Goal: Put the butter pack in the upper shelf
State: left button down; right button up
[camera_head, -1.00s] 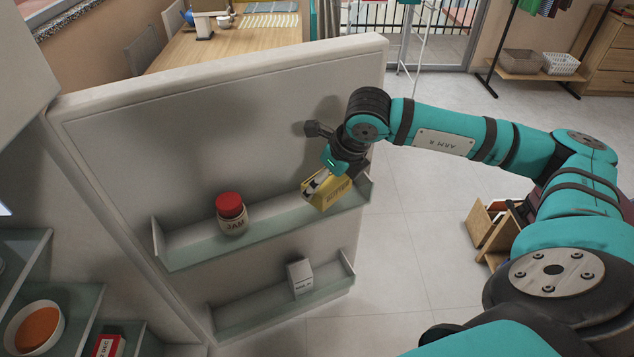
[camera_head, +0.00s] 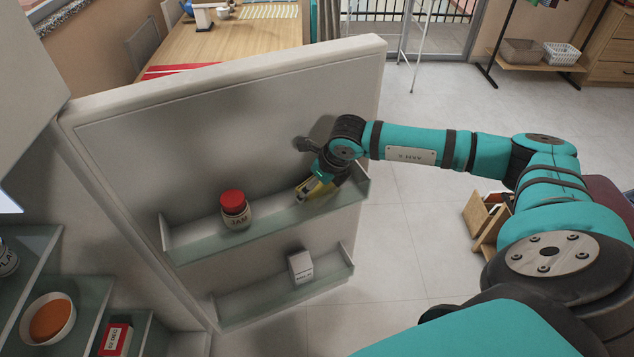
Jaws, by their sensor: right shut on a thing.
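The yellow butter pack (camera_head: 312,191) is at the right part of the upper door shelf (camera_head: 270,220), behind its clear front lip. My right gripper (camera_head: 318,182) is shut on the pack from above and hides part of it. I cannot tell whether the pack touches the shelf floor. A jam jar with a red lid (camera_head: 235,211) stands on the same shelf, to the left of the pack and apart from it. My left gripper is out of view.
A white carton (camera_head: 301,267) stands on the lower door shelf (camera_head: 284,296). Fridge shelves at the left hold an orange-filled bowl (camera_head: 48,318) and a red-and-white box (camera_head: 116,338). A wooden table (camera_head: 225,45) is behind the open door. The floor at right is mostly clear.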

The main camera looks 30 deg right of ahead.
jog(key=o, duration=1.1)
jog(key=b+v, duration=0.2)
jog(key=v, duration=1)
jog(key=shift+b, duration=0.35)
